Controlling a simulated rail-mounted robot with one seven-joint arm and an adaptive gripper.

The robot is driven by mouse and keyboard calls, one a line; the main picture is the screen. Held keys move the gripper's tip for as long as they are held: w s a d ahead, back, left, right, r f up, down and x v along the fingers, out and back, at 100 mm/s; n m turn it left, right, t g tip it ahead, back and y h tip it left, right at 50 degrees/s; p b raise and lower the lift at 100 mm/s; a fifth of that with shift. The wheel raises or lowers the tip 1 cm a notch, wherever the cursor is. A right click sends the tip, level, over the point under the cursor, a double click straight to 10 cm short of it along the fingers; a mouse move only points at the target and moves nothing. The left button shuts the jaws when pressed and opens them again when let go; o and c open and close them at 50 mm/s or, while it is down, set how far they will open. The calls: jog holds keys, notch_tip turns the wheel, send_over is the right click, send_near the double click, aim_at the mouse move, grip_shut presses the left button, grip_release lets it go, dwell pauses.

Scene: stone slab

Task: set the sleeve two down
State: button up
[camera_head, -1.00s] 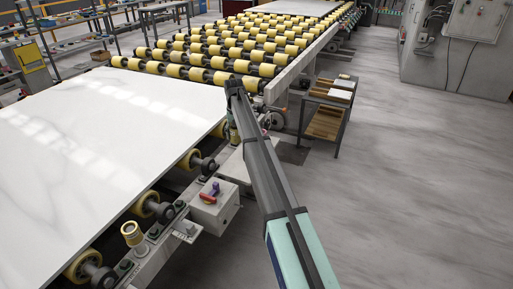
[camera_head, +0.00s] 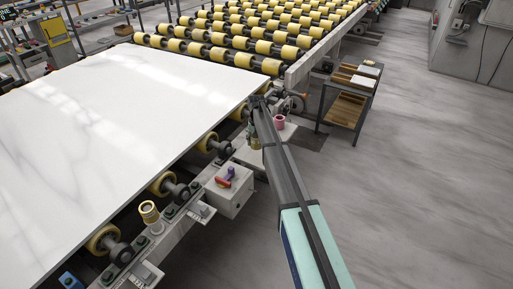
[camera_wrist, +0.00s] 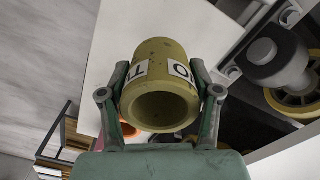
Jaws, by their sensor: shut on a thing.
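The sleeve two is a yellow-olive hollow cylinder (camera_wrist: 160,60) with white label patches showing parts of letters, "T" and "O". In the wrist view my gripper (camera_wrist: 160,88) is shut on it, one finger on each side, and its open end faces the camera. In the head view my gripper (camera_head: 253,130) is beside the slab's right edge, above a pale shelf (camera_head: 287,133); the held sleeve (camera_head: 255,142) shows small there, partly behind my arm. I cannot tell whether the sleeve touches the shelf. A pink sleeve (camera_head: 279,122) stands on the shelf just right of my gripper.
A white stone slab (camera_head: 110,120) lies on rollers at left. Another yellow sleeve (camera_head: 149,211) stands on the conveyor's side rail. A grey box (camera_head: 230,195) with a red and purple item is nearer along the rail. A small trolley (camera_head: 348,108) stands behind right; open floor lies right.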

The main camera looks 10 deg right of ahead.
aim_at(256, 154)
jog(key=shift+f+p, duration=0.6)
jog(key=shift+f, duration=1.95)
jog(key=shift+f, duration=0.2)
jog(key=o, duration=1.2)
notch_tip(256, 154, up, 12)
jog(key=b, duration=0.3)
jog(key=shift+r+b, duration=0.2)
jog(key=shift+b, duration=0.2)
